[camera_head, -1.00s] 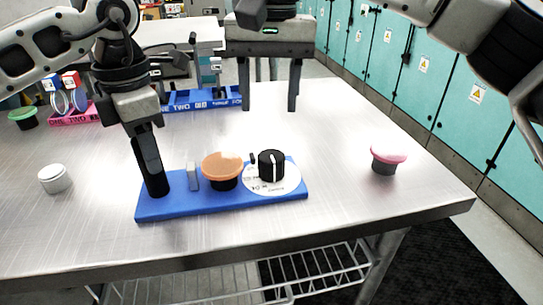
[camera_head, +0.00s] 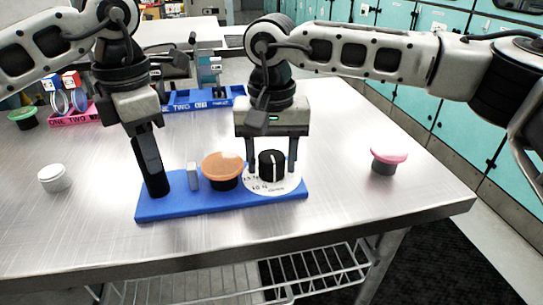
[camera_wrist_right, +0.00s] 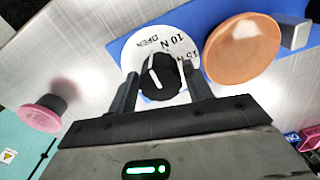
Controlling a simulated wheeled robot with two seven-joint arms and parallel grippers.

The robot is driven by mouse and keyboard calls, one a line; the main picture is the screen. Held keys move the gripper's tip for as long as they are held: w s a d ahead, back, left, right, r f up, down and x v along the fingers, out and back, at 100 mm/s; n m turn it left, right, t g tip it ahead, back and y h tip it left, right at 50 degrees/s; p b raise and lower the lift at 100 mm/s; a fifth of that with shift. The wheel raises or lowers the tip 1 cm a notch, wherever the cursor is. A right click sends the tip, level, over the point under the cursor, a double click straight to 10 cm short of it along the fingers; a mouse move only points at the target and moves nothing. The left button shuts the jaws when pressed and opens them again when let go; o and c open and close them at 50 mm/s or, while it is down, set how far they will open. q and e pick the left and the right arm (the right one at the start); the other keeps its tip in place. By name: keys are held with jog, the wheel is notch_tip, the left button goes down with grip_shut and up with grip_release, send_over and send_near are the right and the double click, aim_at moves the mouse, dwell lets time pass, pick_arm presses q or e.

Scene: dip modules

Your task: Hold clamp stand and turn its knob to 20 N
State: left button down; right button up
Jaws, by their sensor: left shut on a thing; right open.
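The clamp stand has a blue base (camera_head: 215,206) lying on the metal table, with an orange-topped round piece (camera_head: 223,168), a small grey block (camera_head: 193,176) and a black knob (camera_head: 272,165) on a white dial (camera_head: 284,186). The knob has a white pointer line. In the right wrist view the dial (camera_wrist_right: 144,49) reads OPEN, 10 N and a partly hidden mark; the knob (camera_wrist_right: 160,77) points near OPEN. My left gripper (camera_head: 155,192) is shut at the base's left end. My right gripper (camera_head: 272,168) is open, pointing down, with its fingers on either side of the knob.
A pink-topped piece (camera_head: 388,160) stands to the right and a white-capped jar (camera_head: 55,178) to the left. A blue tray (camera_head: 190,101) and a pink rack (camera_head: 75,117) are behind. The table's front edge is close to the base.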

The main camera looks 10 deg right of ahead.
jog(key=c, duration=0.7)
